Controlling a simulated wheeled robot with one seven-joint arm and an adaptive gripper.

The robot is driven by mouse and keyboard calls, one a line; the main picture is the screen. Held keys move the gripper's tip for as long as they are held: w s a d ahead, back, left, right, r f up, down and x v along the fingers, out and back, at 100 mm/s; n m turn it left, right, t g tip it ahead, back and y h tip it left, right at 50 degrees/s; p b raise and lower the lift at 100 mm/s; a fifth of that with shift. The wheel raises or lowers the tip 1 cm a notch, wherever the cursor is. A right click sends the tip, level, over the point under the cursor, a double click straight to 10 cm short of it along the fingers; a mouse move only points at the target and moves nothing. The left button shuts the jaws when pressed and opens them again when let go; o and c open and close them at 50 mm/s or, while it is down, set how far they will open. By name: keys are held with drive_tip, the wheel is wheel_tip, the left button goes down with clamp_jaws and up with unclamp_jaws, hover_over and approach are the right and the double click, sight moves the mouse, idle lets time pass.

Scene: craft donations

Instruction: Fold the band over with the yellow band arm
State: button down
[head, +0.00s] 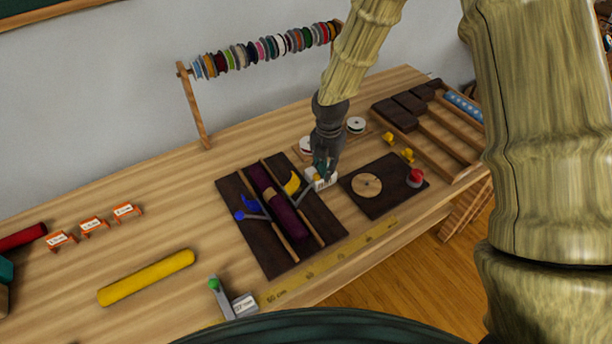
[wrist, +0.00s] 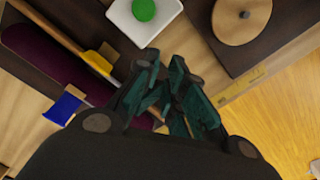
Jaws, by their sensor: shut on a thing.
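A dark board (head: 232,190) lies on the table with a purple roll (head: 283,215) across it between wooden rails. A curved yellow band (head: 292,183) stands at the roll's right side; it also shows in the wrist view (wrist: 97,62). The grey yellow band arm (head: 308,192) slants up from the board's right side to my gripper (head: 321,172). My gripper is shut at its outer end; the fingers (wrist: 165,98) hide most of the grip. A blue band (head: 251,203) and a blue-knobbed arm (head: 240,215) are on the roll's left.
A white block (head: 327,184) is close beside my gripper; a green knob (wrist: 143,9) shows on a white block in the wrist view. A dark board with a wooden disc (head: 366,185) and red button (head: 416,177) lies right. A yellow roll (head: 147,277) and green-knobbed lever (head: 220,296) are left.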

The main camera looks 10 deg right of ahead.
sight(312, 182)
drive_tip(key=shift+s+a+f, duration=0.1)
drive_tip(key=shift+s+a, duration=0.15)
drive_tip(key=shift+a, duration=0.45)
drive_tip(key=shift+s+a+f, duration=0.1)
drive_tip(key=shift+s+a, duration=0.1)
drive_tip(key=shift+a, duration=0.5)
drive_tip(key=shift+s+a+f, duration=0.1)
drive_tip(key=shift+s+a, duration=0.15)
drive_tip(key=shift+a, duration=0.45)
drive_tip(key=shift+s+a+r+p, duration=0.1)
drive_tip(key=shift+s+a+p, duration=0.1)
drive_tip(key=shift+a, duration=0.35)
drive_tip(key=shift+s+a+r+p, duration=0.1)
drive_tip(key=shift+s+a+p, duration=0.1)
drive_tip(key=shift+a, duration=0.35)
drive_tip(key=shift+s+a+p, duration=0.1)
drive_tip(key=shift+s+a, duration=0.25)
drive_tip(key=shift+a, duration=0.7)
drive_tip(key=shift+s+a+p, duration=0.15)
drive_tip(key=shift+s+a, duration=0.2)
drive_tip(key=shift+a, duration=0.75)
drive_tip(key=shift+s+a+p, duration=0.1)
drive_tip(key=shift+s+a, duration=0.25)
drive_tip(key=shift+a, duration=0.7)
wheel_tip(312, 182, up, 9)
drive_tip(key=p, duration=0.7)
drive_tip(key=shift+f, duration=0.1)
